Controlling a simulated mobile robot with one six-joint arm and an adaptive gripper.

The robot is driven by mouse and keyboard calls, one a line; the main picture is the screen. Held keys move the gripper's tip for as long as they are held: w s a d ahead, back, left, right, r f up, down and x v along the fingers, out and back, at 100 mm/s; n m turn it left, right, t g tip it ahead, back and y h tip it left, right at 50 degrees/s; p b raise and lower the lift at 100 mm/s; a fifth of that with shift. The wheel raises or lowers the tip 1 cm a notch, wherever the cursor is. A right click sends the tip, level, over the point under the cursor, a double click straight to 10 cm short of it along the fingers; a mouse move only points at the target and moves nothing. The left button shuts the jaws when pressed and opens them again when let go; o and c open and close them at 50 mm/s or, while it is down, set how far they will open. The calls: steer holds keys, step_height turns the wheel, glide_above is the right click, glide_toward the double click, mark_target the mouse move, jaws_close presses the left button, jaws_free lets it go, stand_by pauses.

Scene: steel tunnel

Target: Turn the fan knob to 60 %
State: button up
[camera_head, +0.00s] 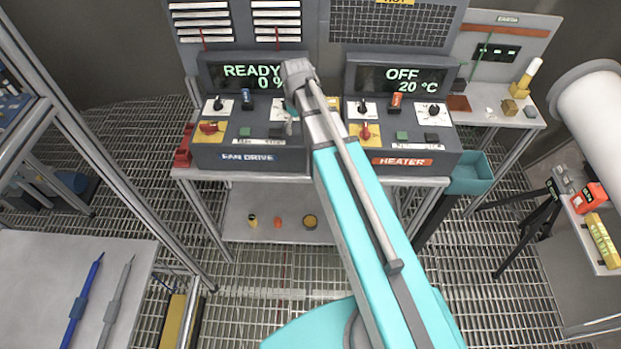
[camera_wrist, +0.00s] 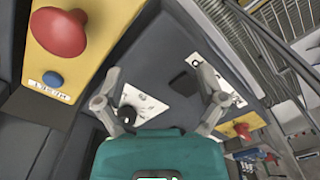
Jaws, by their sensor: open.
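The fan drive box (camera_head: 248,155) stands on the left of the bench, and its display (camera_head: 250,78) reads READY and 0 %. My gripper (camera_head: 289,122) is over the right part of its sloping panel. In the wrist view my gripper (camera_wrist: 160,84) has its two fingers spread wide, with nothing held. A dark round knob (camera_wrist: 127,116) on a white marked plate (camera_wrist: 150,106) shows beyond the gripper body, close to the left finger. Whether the finger touches it I cannot tell. In the head view my wrist and gripper mostly hide this knob.
The heater box (camera_head: 403,160), reading OFF and 20 °C, stands to the right. A red mushroom button (camera_wrist: 58,32) on a yellow panel is near the left finger.

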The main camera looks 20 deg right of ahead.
steer(key=s+f+m+b, duration=0.5)
steer(key=s+f+b, duration=0.3)
steer(key=s, duration=0.4)
steer(key=shift+s+f, duration=0.3)
steer(key=shift+f, duration=0.1)
steer(key=shift+s+f+b, duration=0.4)
steer(key=shift+s+b, duration=0.1)
steer(key=shift+s, duration=0.1)
stand_by(1.7)
